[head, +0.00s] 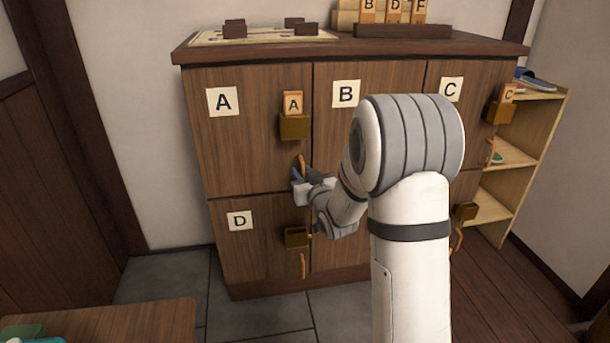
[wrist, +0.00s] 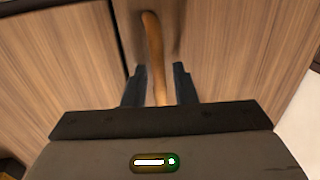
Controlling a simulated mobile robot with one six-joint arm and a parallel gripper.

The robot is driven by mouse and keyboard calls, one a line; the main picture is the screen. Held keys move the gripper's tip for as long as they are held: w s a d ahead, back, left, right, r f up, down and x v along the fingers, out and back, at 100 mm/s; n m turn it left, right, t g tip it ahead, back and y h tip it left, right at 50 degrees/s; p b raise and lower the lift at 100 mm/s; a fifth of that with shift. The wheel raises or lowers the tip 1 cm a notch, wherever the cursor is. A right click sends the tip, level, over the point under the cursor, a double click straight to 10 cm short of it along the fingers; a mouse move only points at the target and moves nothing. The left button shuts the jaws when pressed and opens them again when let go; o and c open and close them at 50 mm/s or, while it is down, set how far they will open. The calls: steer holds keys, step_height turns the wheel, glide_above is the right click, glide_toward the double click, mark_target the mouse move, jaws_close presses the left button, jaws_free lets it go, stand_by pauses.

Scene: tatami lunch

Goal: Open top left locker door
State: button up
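The top left locker door, marked A (head: 240,140), is brown wood and looks shut, flush with door B beside it. Its curved orange-brown handle (head: 302,161) is near the door's right edge, below a brass holder (head: 294,127) with a wooden A tag (head: 293,102). My gripper (head: 299,176) is at the handle's lower part. In the wrist view the handle (wrist: 153,45) runs down between the two dark fingers of my gripper (wrist: 159,85). Narrow gaps seem to show on both sides, so the fingers look open around it. The handle's lower end is hidden.
Doors B (head: 345,93), C (head: 451,89) and D (head: 239,221) are on the same locker; my arm covers part of B and C. A low table (head: 120,325) stands at the front left. A shelf (head: 520,155) stands at the right. Tiled floor before door D is clear.

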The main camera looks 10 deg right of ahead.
steer(key=shift+c, duration=0.4)
jaws_close()
